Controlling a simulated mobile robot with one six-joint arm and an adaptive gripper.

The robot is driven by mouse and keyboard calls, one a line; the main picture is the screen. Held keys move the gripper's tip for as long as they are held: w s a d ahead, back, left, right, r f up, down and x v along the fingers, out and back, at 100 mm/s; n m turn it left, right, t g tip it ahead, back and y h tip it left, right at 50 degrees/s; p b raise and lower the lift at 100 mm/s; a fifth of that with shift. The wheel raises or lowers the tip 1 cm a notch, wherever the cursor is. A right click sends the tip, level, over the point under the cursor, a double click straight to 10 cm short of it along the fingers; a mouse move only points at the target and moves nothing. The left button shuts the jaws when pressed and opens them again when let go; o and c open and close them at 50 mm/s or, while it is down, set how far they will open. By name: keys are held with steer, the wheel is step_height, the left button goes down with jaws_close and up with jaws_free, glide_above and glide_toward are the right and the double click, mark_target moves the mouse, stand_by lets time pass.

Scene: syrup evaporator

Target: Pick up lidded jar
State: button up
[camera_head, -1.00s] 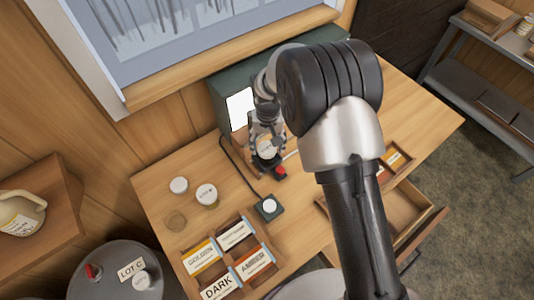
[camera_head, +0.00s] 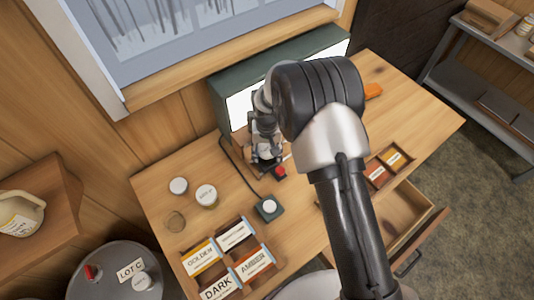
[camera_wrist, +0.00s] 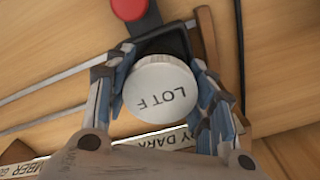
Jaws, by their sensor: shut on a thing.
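A lidded jar (camera_wrist: 160,92) with a round white lid marked LOT F sits between the two blue-grey fingers of my gripper (camera_wrist: 162,100) in the wrist view. The fingers press on opposite sides of it; its lower body is hidden beneath the lid. In the head view my gripper (camera_head: 266,152) is low over the back of the wooden desk, in front of the green light box, and the arm partly hides the jar. I cannot tell whether the jar touches what is under it.
Two other white-lidded jars (camera_head: 178,186) (camera_head: 206,195) stand to the left. A small dark device (camera_head: 268,208), a red button (camera_head: 280,172) and a labelled rack (camera_head: 234,234) are nearby. The green light box (camera_head: 225,105) stands behind. A drawer (camera_head: 405,215) is open at the right.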

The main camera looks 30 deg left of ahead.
steer(key=c, duration=0.5)
steer(key=shift+r, duration=0.1)
